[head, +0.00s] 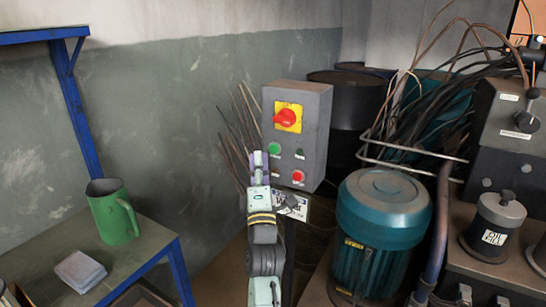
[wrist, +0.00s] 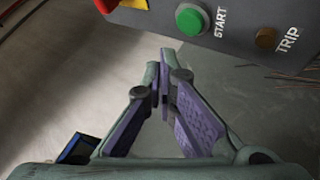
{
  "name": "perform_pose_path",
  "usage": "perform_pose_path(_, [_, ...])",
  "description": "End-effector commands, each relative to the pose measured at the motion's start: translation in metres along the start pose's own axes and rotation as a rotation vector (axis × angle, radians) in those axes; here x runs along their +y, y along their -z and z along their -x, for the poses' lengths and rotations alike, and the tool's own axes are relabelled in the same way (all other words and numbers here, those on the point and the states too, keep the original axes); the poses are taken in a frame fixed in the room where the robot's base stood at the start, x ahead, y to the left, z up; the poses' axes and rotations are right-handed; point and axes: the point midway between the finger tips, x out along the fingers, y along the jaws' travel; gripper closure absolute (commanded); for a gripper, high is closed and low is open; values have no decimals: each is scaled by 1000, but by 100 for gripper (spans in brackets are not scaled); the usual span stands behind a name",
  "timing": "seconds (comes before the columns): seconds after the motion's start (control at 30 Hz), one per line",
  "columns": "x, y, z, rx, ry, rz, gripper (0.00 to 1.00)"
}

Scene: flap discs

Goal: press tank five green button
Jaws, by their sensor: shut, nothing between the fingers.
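A grey control box (head: 318,130) stands on a post, with a green button (head: 274,149) at the left of its face. In the wrist view the green button (wrist: 191,20) is at the top, with the word START beside it. My gripper (wrist: 162,72) is shut and empty. Its tips show just below the box's edge in the wrist view, apart from the green button in the picture. In the head view my gripper (head: 259,162) is in front of the box's lower left part. No tank number is readable.
The box also carries a red rotary switch (head: 287,117) on a yellow plate and a red button (head: 298,176). A teal motor (head: 383,225) stands to the right. A green jug (head: 113,211) stands on the blue-framed table (head: 160,235) at left. Cables hang behind the motor.

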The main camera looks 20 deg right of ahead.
Motion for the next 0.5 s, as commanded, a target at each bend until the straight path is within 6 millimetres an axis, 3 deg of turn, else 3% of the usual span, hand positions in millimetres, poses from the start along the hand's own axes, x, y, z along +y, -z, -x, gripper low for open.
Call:
perform_pose_path(0.1, [-10, -5, -5, 0, -3, 0, 100])
perform_pose_path(0.5, [-11, -10, -14, 2, 0, -1, 100])
